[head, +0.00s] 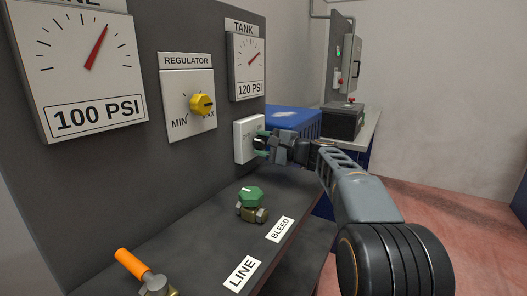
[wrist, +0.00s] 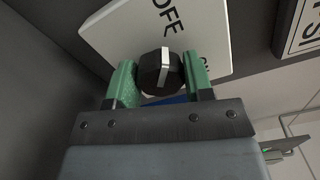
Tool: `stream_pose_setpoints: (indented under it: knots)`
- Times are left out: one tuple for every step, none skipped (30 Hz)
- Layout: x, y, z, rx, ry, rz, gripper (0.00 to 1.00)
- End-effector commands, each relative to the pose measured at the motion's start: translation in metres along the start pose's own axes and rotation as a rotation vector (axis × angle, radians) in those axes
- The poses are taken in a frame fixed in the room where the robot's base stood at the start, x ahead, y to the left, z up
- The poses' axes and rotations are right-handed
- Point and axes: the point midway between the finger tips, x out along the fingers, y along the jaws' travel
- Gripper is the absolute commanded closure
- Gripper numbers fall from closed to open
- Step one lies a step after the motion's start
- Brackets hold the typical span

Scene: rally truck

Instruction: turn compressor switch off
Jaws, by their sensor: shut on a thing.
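The compressor switch is a white plate (head: 242,148) lettered OFF and ON, on the dark panel below the tank gauge. It also shows at the top of the wrist view (wrist: 120,28). Its black knob (wrist: 149,71) has a white pointer line, whose upper end lies toward the OFF lettering in the wrist view. My gripper (head: 265,144) is at the plate, its green-padded fingers on either side of the knob and shut on it. In the head view the gripper hides the knob and part of the lettering.
A yellow regulator knob (head: 202,104) is left of the switch. A green bleed valve (head: 250,197) and an orange-handled line valve (head: 133,264) stand on the ledge below. A blue box (head: 294,121) and a dark box (head: 343,122) are behind. Open floor lies right.

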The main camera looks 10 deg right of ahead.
Motion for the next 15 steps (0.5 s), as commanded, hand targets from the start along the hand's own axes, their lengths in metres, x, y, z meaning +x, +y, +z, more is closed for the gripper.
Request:
stream_pose_setpoints:
  knots:
    - [0.0001, 0.0023, -0.0005, -0.011, 0.0, 0.001, 0.76]
    - [0.0001, 0.0021, -0.0005, -0.016, 0.0, 0.001, 0.76]
    - [0.0001, 0.0018, -0.0004, -0.023, 0.0, 0.001, 0.76]
    - [0.0001, 0.0015, -0.0003, -0.027, 0.0, 0.001, 0.76]
    - [0.0001, 0.0013, -0.0002, -0.03, 0.0, 0.001, 0.76]
    - [0.0001, 0.0011, -0.0002, -0.033, 0.0, 0.001, 0.76]
    - [0.0001, 0.0009, -0.0001, -0.035, 0.0, 0.001, 0.76]
    - [0.0001, 0.0007, -0.0001, -0.037, 0.0, 0.001, 0.76]
    - [0.0001, 0.0005, -0.0001, -0.038, 0.0, 0.001, 0.76]
    - [0.0001, 0.0005, -0.0001, -0.039, 0.0, 0.001, 0.76]
    - [0.0001, 0.0004, 0.0, -0.04, 0.0, 0.001, 0.76]
    - [0.0001, 0.0003, 0.0, -0.04, 0.0, 0.001, 0.76]
    - [0.0001, 0.0003, 0.0, -0.04, 0.0, 0.001, 0.76]
    - [0.0001, 0.0003, 0.0, -0.04, 0.0, 0.001, 0.76]
    - [0.0, 0.0003, 0.0, -0.04, 0.0, 0.001, 0.76]
